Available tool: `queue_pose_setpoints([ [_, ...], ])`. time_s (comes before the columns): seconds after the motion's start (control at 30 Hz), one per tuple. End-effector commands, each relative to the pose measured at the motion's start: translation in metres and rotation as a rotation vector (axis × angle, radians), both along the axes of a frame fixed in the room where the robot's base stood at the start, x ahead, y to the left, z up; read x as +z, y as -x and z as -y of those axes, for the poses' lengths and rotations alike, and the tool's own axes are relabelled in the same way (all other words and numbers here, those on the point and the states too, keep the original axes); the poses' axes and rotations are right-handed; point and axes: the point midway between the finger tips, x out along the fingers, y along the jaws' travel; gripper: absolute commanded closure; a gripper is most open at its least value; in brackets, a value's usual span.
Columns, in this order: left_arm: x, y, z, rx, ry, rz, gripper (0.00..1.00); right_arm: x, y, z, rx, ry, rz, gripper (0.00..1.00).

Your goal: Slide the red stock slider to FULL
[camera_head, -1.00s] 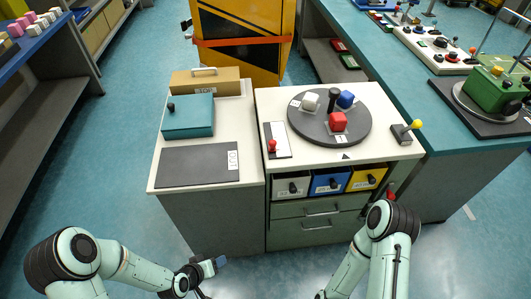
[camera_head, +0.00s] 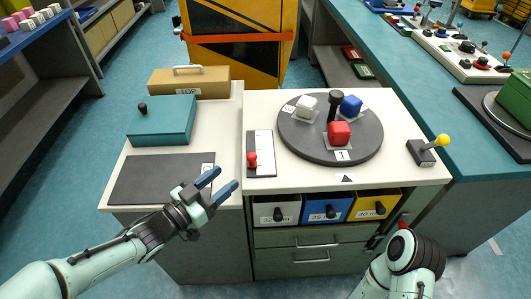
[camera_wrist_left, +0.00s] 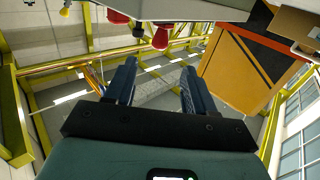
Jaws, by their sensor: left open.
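The scale's lettering is too small to read. My left gripper (camera_head: 225,179) is open and empty, just left of and nearer than the slider, with its fingers pointing right toward it. The left wrist view shows the open fingers (camera_wrist_left: 155,85) with nothing between them.
A round grey turntable (camera_head: 300,140) holds white, blue and red blocks and a black post. A yellow-knobbed lever (camera_head: 425,153) stands at right. A teal box (camera_head: 165,120) and dark mat (camera_head: 150,178) lie on the left counter. Bins (camera_head: 325,208) sit below the front edge.

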Motion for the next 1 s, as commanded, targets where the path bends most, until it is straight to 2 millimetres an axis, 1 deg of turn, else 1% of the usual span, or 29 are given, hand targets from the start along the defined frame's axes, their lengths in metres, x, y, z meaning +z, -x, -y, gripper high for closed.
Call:
queue_pose_setpoints([
  [0.17,0.001,-0.012,0.014,-0.003,0.001,0.003,0.46,-0.002,-0.004,0.001,-0.004,0.005,0.012,1.0],
  [0.5,0.0,-0.063,0.064,-0.002,0.004,-0.001,0.46,-0.014,-0.018,0.008,-0.02,0.022,0.048,1.0],
  [0.6,0.0,-0.075,0.076,-0.002,0.003,0.0,0.46,-0.017,-0.021,0.01,-0.023,0.027,0.056,1.0],
  [0.8,0.0,-0.09,0.091,0.0,0.001,-0.001,0.46,-0.019,-0.024,0.011,-0.027,0.031,0.066,1.0],
  [1.0,0.001,-0.094,0.094,0.001,0.001,0.0,0.46,-0.019,-0.025,0.012,-0.028,0.033,0.068,1.0],
])
